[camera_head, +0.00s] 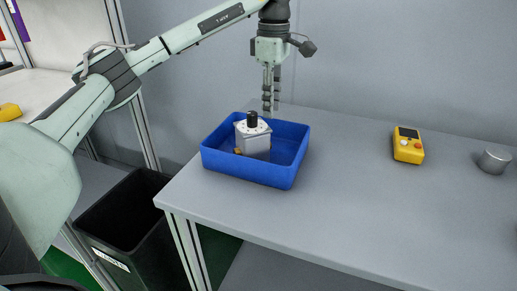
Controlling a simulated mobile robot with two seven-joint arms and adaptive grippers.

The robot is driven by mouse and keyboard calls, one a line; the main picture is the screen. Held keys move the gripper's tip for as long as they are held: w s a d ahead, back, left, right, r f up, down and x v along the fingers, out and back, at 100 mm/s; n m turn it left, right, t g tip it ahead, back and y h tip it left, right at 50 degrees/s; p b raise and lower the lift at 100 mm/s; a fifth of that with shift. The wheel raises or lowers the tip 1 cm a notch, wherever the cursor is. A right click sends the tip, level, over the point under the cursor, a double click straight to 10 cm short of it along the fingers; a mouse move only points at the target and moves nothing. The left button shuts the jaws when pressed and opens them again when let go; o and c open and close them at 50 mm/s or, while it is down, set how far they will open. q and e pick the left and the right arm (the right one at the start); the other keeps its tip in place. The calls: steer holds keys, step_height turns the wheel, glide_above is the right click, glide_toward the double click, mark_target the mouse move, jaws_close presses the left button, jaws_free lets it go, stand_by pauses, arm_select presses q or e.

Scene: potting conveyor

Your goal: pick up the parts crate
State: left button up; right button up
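The parts crate is a shallow blue open box (245,170) on the grey table, near its left end. A silver motor-like part with a black knob (253,139) stands inside it, with a small brass-coloured piece at its foot. My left gripper (271,108) points straight down at the far wall of the crate, behind the silver part. Its two dark fingers show apart, one slightly farther back, with nothing seen between them. The tips are close to the far rim; I cannot tell whether they touch it. My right gripper is not in view.
A yellow handheld device (408,146) and a round metal piece (494,159) lie on the grey table (350,210) to the right. A black bin (130,225) stands on the floor at the left. The table between crate and device is clear.

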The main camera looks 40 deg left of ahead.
mark_target(271, 123)
arm_select(q)
step_height(271, 123, down, 6)
steer(key=shift+r+p, duration=0.1)
steer(key=shift+p, duration=0.2)
jaws_close()
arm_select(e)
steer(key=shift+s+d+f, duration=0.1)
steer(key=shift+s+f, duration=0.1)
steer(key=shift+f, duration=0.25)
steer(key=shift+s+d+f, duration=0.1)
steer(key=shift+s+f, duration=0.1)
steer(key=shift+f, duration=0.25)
arm_select(q)
steer(key=shift+r, duration=0.1)
